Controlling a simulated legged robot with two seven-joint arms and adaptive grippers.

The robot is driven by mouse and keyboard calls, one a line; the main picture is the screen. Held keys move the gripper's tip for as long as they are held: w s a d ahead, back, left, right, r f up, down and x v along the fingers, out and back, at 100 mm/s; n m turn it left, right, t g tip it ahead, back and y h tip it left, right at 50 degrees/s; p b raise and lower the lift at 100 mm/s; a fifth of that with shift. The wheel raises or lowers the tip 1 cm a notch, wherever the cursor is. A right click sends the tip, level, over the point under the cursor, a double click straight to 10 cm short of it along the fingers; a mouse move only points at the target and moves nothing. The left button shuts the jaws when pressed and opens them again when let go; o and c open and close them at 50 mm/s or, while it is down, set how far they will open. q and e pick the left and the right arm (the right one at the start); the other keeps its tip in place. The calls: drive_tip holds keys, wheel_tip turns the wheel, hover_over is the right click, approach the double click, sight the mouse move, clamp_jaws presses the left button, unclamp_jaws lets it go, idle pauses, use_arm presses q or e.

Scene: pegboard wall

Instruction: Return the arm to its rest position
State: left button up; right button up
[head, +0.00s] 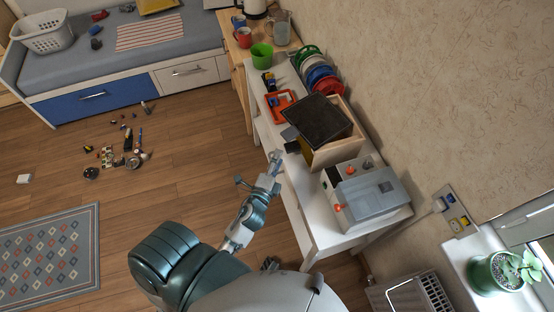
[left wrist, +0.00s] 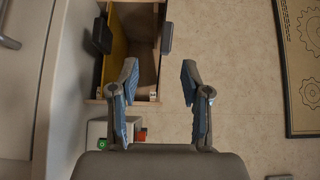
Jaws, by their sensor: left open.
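My left gripper (head: 275,160) is at the front edge of the white table in the head view, with my left arm reaching up to it from below. In the left wrist view my left gripper (left wrist: 160,78) has its two fingers spread wide with nothing between them. Beyond the fingers is an open wooden box (left wrist: 146,52). The same wooden box (head: 342,153) stands on the table in the head view, a dark panel (head: 322,118) covering much of its top. My gripper is left of the box and appears apart from it. My right gripper is not seen.
A grey machine (head: 372,198) with orange knobs stands on the near end of the white table (head: 302,207). Loose parts (head: 122,150) lie on the floor; the floor left of my arm is mostly free.

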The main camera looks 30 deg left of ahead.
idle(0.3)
use_arm(q)
drive_tip(key=s+d+f+n+g+h, duration=0.1)
drive_tip(key=s+f+n+g, duration=0.25)
drive_tip(key=f, duration=1.15)
drive_tip(key=s+d+f+n+g, duration=0.1)
drive_tip(key=s+f+n+g, duration=0.25)
drive_tip(key=f, duration=1.15)
drive_tip(key=s+f+n+g+h, duration=0.1)
drive_tip(key=s+f+n+g, duration=0.5)
drive_tip(key=s+f, duration=1.3)
drive_tip(key=shift+s+d+g+h, duration=0.3)
drive_tip(key=shift+s+g, duration=0.7)
drive_tip(key=shift+g, duration=0.2)
drive_tip(key=s, duration=0.1)
drive_tip(key=s+f, duration=0.1)
drive_tip(key=s+g, duration=0.1)
drive_tip(key=shift+f+n, duration=0.3)
drive_tip(key=shift+n, duration=0.1)
drive_tip(key=c, duration=0.5)
drive_tip(key=shift+s, duration=0.2)
clamp_jaws()
drive_tip(key=shift+s, duration=0.1)
